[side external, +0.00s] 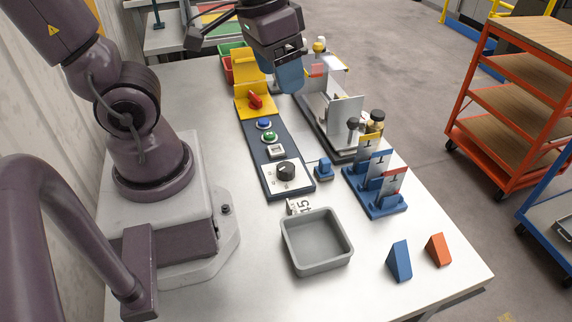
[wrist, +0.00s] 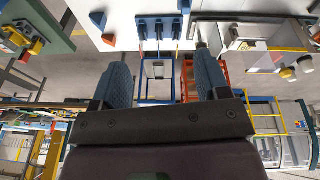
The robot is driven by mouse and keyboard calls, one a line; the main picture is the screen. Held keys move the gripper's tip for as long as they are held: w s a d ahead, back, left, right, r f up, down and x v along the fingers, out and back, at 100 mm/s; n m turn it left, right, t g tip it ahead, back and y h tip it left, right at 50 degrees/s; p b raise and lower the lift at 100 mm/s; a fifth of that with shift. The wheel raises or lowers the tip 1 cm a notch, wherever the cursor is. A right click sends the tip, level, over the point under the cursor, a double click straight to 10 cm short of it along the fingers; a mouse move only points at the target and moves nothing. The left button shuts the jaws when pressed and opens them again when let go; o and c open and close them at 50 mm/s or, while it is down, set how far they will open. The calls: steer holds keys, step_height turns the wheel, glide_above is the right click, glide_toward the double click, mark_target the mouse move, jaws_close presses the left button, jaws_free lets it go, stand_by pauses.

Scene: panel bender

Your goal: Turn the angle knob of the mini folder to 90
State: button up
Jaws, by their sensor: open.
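The black angle knob (side external: 286,170) sits on a white dial plate at the near end of a dark blue control panel (side external: 265,152). The dial marks are too small to read. The folder (side external: 346,110), a grey machine with an upright plate, stands to the right of the panel and also shows in the wrist view (wrist: 262,45). My gripper (side external: 289,80) hangs in the air near the folder's far end, well away from the knob. In the wrist view its two blue fingers (wrist: 162,75) are wide apart with nothing between them. I cannot make out the knob in the wrist view.
A small blue block (side external: 323,169), a blue rack with upright plates (side external: 376,190), a grey tray (side external: 316,241), and blue (side external: 399,260) and orange (side external: 438,249) wedges stand nearby.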

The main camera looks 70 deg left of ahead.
steer(key=w+a+f+n+g, duration=0.2)
steer(key=a+f+n+g, duration=0.1)
steer(key=f+n, duration=0.5)
steer(key=n, duration=1)
glide_toward(286, 166)
steer(key=f, duration=1)
steer(key=shift+s+d, duration=0.15)
steer(key=shift+d, duration=0.05)
steer(key=shift+c, duration=0.5)
steer(key=shift+r, duration=0.1)
steer(key=c, duration=0.8)
steer(key=shift+c, duration=0.2)
